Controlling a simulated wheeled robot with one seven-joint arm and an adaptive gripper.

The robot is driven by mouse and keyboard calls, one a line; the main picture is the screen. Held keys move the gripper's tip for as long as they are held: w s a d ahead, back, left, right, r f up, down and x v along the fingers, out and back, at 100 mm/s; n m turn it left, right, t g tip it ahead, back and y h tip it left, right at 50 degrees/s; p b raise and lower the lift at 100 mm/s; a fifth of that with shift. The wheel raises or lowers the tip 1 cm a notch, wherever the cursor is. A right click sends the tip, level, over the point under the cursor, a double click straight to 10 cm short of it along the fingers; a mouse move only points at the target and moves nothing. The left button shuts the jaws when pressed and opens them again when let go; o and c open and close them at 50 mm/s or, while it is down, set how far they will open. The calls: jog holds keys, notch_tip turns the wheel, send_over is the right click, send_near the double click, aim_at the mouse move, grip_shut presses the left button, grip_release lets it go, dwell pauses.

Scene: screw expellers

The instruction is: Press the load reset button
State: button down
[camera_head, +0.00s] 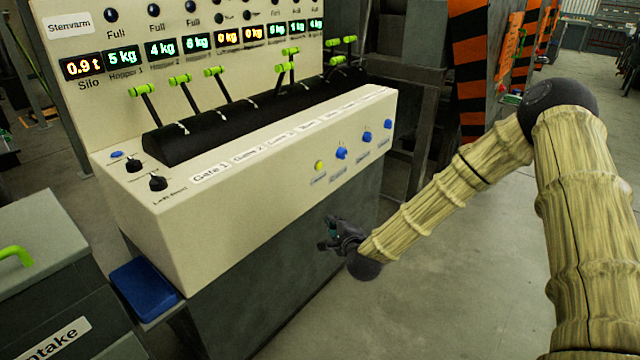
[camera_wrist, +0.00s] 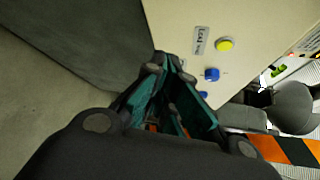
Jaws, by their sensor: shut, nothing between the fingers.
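A yellow button (camera_head: 319,165) sits on the sloped front face of the cream control panel (camera_head: 240,215), left of a row of blue knobs (camera_head: 341,153). The yellow button also shows in the wrist view (camera_wrist: 225,44), beside a label (camera_wrist: 199,40) that seems to begin with "Load"; the rest is too small to read. My gripper (camera_head: 328,234) is shut and empty, below the yellow button and in front of the panel's lower part. In the wrist view its teal fingers (camera_wrist: 170,66) lie to the left of and below the button, apart from it.
Green-tipped levers (camera_head: 180,79) stand in a black strip behind the sloped face, under lit weight displays (camera_head: 204,43). A small blue button (camera_head: 116,154) and two black knobs (camera_head: 158,183) are at the panel's left end. Open floor lies to the right.

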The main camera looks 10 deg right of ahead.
aim_at(319, 166)
jog(key=w+d+r+m+t+h+b, duration=0.3)
jog(key=w+d+r+m+b, duration=0.1)
jog(key=w+d+r+m, duration=0.2)
notch_tip(319, 166, up, 2)
jog(key=shift+w+d+r+m, duration=0.1)
jog(key=shift+w+d+m, duration=0.35)
jog(key=shift+d, duration=0.55)
jog(key=shift+w, duration=0.15)
jog(key=w+a+b, duration=0.1)
jog(key=w+a, duration=0.4)
jog(key=w, duration=0.1)
jog(key=shift+w+a+b, duration=0.2)
jog(key=shift+w+b, duration=0.1)
jog(key=shift+w, duration=0.05)
dwell(0.6)
jog(key=shift+w+a+b, duration=0.3)
jog(key=shift+w, duration=0.05)
